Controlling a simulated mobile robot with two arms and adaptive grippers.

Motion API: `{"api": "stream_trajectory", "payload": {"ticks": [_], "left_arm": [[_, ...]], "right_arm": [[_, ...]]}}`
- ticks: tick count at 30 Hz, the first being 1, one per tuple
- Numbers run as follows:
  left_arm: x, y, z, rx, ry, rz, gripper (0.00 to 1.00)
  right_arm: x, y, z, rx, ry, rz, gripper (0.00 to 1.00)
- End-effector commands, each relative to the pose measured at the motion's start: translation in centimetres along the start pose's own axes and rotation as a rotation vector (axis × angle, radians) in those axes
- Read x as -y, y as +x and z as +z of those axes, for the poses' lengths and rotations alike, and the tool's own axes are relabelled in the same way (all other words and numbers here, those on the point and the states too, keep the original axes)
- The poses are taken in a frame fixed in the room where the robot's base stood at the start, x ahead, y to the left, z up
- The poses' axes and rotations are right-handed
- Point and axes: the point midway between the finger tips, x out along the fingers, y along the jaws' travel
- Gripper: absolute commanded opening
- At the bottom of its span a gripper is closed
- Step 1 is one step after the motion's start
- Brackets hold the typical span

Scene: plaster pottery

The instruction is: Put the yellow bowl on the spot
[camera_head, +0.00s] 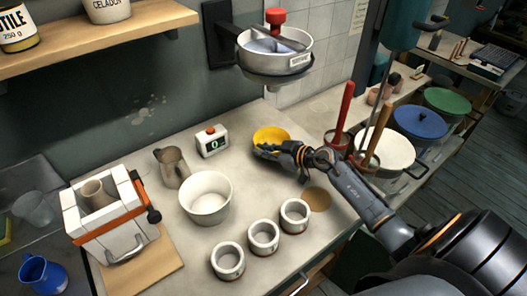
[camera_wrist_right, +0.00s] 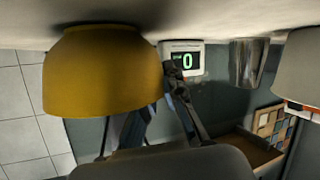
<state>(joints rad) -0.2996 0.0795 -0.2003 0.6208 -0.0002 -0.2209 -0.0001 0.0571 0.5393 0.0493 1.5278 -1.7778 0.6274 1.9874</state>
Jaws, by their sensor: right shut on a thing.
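The yellow bowl (camera_head: 271,136) is upright at the back of the counter, right of the small display box. My right gripper (camera_head: 268,150) is shut on the near side of its rim. In the right wrist view, which is upside down, the bowl (camera_wrist_right: 100,75) fills the left part, with the gripper fingers (camera_wrist_right: 155,115) at its rim. Its base is at or very close to the counter; I cannot tell if it touches. A round tan spot (camera_head: 317,200) lies bare on the counter, in front and to the right of the bowl. My left gripper is not in view.
Three small white cups (camera_head: 263,238) stand in a row in front. A white bowl (camera_head: 206,198), a metal jug (camera_head: 172,167) and the display box (camera_head: 212,141) stand left. A red-handled tool (camera_head: 346,105) stands right. A wall-mounted basin (camera_head: 275,50) hangs above the back.

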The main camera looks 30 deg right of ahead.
Motion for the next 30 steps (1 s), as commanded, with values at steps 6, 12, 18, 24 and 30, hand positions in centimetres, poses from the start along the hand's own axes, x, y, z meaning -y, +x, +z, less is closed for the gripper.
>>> {"api": "stream_trajectory", "payload": {"ticks": [6,12,18,24,30], "left_arm": [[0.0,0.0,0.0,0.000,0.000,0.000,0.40],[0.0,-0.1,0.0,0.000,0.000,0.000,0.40],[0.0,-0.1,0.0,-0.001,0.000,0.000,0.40],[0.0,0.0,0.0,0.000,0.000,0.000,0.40],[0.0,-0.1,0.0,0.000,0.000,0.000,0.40]], "right_arm": [[-0.1,0.0,-0.1,-0.001,-0.001,0.001,0.00],[0.0,0.1,0.2,0.000,-0.001,0.000,0.24],[0.0,0.1,0.2,0.000,-0.001,0.000,0.32],[0.0,0.0,0.0,-0.001,-0.001,0.000,0.32],[0.0,-2.7,0.0,0.004,-0.004,0.000,0.32]]}}
